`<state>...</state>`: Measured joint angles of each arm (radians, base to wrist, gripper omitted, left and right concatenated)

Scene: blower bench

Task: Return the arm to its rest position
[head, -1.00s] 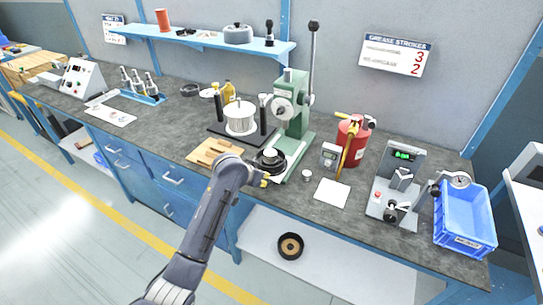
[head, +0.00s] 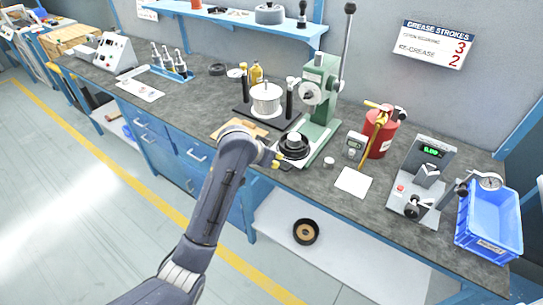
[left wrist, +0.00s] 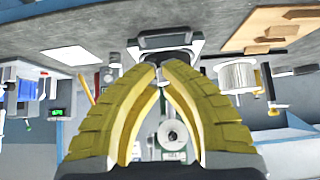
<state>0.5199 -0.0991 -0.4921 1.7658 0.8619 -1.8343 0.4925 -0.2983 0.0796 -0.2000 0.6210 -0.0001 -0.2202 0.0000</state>
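My left arm (head: 215,200) reaches up from the bottom of the head view to the front edge of the bench. Its gripper (head: 276,160) is small and partly hidden by the wrist there, just front-left of the black round part on the green press. In the left wrist view the two yellow ribbed fingers of my left gripper (left wrist: 159,72) curve together until their tips nearly meet. Nothing is seen held between them. The dial of the press (left wrist: 172,134) shows behind the fingers. My right gripper is in neither view.
The green arbor press (head: 320,95) stands beside the wrist, with a wooden board (head: 238,128) to its left. A red canister (head: 379,135), a gauge stand (head: 425,180) and a blue bin (head: 488,225) are to the right. The floor in front is clear.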

